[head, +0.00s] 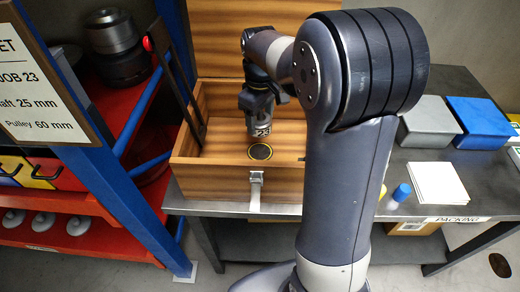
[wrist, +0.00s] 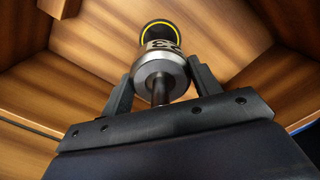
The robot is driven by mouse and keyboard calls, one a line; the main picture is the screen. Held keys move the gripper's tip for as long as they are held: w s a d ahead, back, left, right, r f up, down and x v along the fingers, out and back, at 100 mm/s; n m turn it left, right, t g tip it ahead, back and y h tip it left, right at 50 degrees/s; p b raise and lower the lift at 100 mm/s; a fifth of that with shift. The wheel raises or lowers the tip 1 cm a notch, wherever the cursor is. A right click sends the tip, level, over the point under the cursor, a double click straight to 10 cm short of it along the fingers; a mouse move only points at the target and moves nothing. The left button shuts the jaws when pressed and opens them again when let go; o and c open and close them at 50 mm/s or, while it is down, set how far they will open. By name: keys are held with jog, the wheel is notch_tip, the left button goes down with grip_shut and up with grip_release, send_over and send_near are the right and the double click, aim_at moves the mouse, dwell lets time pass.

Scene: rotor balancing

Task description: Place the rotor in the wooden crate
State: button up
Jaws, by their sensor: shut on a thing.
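The wooden crate (head: 217,174) stands open on the metal table, its lid raised at the back. My gripper (wrist: 158,88) is inside the crate opening, pointing down. It is shut on the rotor (wrist: 160,70), a grey metal cylinder with dark markings and a shaft between the fingers. The rotor also shows in the head view (head: 259,128), hanging below my gripper. A dark round spot with a yellow ring (head: 260,152) is on the crate floor, below the rotor in the head view. I cannot tell whether the rotor touches the floor.
A black lid stay with a red knob (head: 147,44) rises at the crate's left. A grey box (head: 426,122) and a blue box (head: 479,119) lie right of my arm, with a white pad (head: 437,182) and a blue cap (head: 402,192). A red shelf (head: 75,238) stands left.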

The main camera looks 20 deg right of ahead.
notch_tip(320, 180, down, 9)
jog(key=shift+r, duration=0.1)
dwell(0.4)
jog(key=o, duration=1.7)
jog(key=shift+f, duration=0.2)
notch_tip(320, 180, up, 12)
jog(key=shift+r, duration=0.15)
